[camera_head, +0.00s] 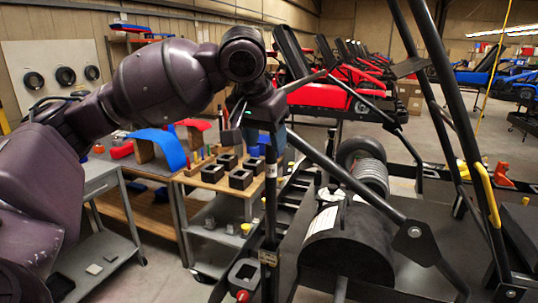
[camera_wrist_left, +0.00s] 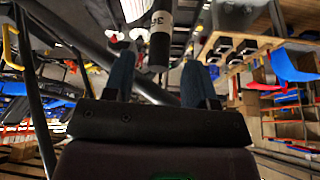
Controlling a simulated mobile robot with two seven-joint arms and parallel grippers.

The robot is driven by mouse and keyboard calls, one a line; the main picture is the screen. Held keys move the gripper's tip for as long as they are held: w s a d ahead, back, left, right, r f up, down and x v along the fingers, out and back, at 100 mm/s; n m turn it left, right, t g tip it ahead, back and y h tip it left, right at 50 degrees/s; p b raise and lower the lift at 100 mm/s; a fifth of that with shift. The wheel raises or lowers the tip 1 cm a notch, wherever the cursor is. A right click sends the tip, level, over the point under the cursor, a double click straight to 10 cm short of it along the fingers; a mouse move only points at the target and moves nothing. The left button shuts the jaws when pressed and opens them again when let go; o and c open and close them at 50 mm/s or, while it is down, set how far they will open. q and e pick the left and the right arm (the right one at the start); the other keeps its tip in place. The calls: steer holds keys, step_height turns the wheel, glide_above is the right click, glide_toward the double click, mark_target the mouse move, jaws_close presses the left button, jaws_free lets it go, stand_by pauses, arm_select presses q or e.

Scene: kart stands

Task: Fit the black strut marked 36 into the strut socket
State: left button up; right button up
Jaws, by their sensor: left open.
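The black strut (camera_head: 271,205) stands upright in the head view, below my left gripper (camera_head: 268,127). Its white label reads 36 in the left wrist view, where the strut (camera_wrist_left: 160,48) reaches between my fingers. My left gripper (camera_wrist_left: 157,64) is open, with one blue finger on each side of the strut's upper end and visible gaps to both. The strut's lower end comes down by a small tagged bracket (camera_head: 268,258). I cannot tell whether this is the socket or how the end sits in it. My right gripper is not in view.
A sloping black bar (camera_head: 345,175) of the stand runs close right of the strut. A black drum (camera_head: 345,248) is on the stand's deck. A wooden-topped cart (camera_head: 212,180) with black blocks stands behind on the left. A grey shelf cart (camera_head: 103,248) is at the lower left.

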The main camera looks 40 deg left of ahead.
arm_select(q)
steer(key=v, duration=0.6)
steer(key=shift+r, duration=0.2)
steer(key=shift+s, duration=0.1)
